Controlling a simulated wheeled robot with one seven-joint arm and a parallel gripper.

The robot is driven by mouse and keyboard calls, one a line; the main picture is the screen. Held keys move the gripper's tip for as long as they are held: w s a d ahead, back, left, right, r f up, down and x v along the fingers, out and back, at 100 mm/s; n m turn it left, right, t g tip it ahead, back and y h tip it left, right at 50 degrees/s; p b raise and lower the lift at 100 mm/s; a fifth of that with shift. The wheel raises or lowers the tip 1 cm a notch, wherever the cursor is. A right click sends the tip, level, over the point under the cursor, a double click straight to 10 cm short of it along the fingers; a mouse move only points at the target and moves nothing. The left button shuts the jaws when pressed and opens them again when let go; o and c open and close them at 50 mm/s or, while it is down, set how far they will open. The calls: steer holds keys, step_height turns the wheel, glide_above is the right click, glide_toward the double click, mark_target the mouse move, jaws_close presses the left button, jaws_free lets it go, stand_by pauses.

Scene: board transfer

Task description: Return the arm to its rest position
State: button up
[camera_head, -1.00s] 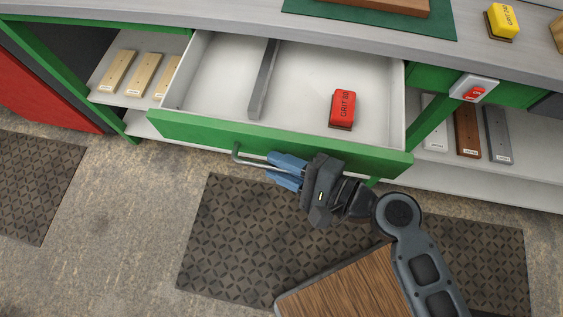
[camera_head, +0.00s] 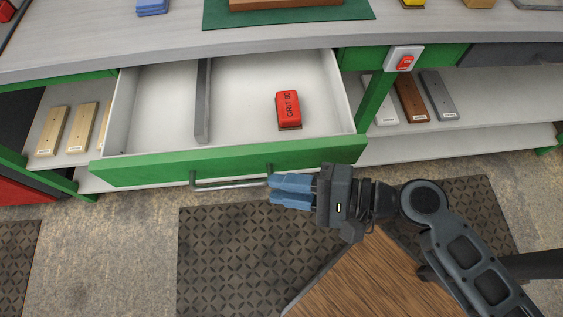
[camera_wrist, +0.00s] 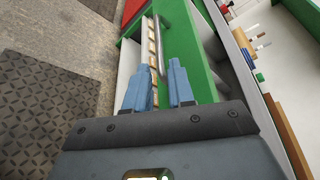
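My gripper (camera_head: 272,189) is in front of the open drawer, by the right end of its bar handle (camera_head: 225,185). I cannot tell whether a fingertip touches the handle. My arm reaches in from the lower right in the head view. The green-fronted drawer (camera_head: 150,169) is pulled out and holds a red grit block (camera_head: 289,109) right of a grey divider (camera_head: 203,100).
The worktop (camera_head: 150,45) is above the drawer, with a green mat (camera_head: 220,20) on it. A red switch (camera_head: 405,62) is right of the drawer. Shelves on both sides hold pale, brown and grey boards. Dark floor mats (camera_head: 220,260) lie below.

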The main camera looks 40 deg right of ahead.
stand_by(0.3)
steer(key=s+d+f+n+h, duration=0.2)
steer(key=s+d+n+h, duration=0.4)
steer(key=s+h, duration=0.25)
steer(key=s+d+r+n+t, duration=0.1)
steer(key=s+r+n, duration=0.4)
steer(key=r+n, duration=0.6)
steer(key=shift+s+d+t+h, duration=0.3)
steer(key=shift+t+h, duration=0.05)
steer(key=shift+t, duration=0.35)
